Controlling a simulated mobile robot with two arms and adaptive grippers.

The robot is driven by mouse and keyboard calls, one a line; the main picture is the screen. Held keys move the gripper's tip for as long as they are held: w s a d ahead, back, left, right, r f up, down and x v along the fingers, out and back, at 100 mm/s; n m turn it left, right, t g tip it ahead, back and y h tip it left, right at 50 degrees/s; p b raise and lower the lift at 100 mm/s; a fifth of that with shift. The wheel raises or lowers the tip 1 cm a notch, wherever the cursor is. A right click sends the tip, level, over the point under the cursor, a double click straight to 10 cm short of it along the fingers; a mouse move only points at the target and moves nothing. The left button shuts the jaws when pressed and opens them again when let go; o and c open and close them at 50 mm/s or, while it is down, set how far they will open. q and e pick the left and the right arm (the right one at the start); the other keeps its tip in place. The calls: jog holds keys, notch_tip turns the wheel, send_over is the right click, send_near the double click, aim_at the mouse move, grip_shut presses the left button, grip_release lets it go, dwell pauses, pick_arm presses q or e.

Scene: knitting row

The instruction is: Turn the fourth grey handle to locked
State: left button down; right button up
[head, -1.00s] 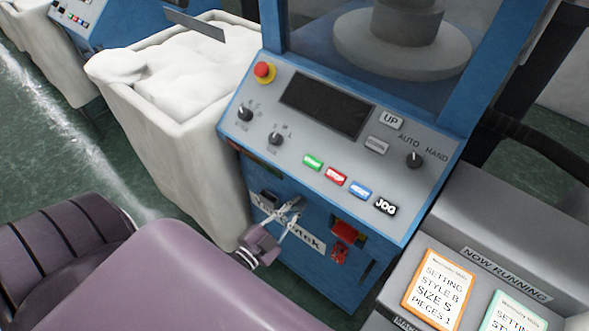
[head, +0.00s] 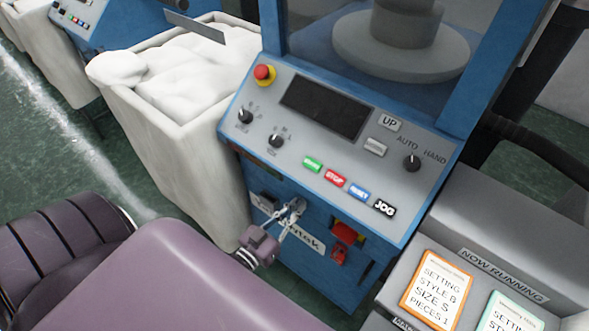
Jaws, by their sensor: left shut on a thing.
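A blue knitting machine (head: 312,270) stands in the middle, with a grey handle (head: 298,204) low on its front, by a white label (head: 312,243). My left gripper (head: 291,213) reaches in from the lower left and is shut on the grey handle. The fingers hide part of the handle, and its exact angle is hard to read. My right gripper is not in view.
A red switch (head: 345,233) and a small red item (head: 339,255) sit right of the handle. The sloped panel (head: 330,160) with buttons is above. A pale bin (head: 185,165) of white goods stands left. A grey cabinet (head: 530,230) with cards stands right.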

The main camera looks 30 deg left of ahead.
pick_arm(q)
jog(key=shift+w+r+n, duration=0.15)
jog(key=shift+r+n, duration=0.05)
jog(key=shift+n, duration=0.2)
jog(key=c, duration=2)
grip_release()
jog(key=s, duration=0.8)
jog(key=s+a, duration=0.1)
jog(key=s, duration=0.3)
jog(key=shift+f, duration=0.15)
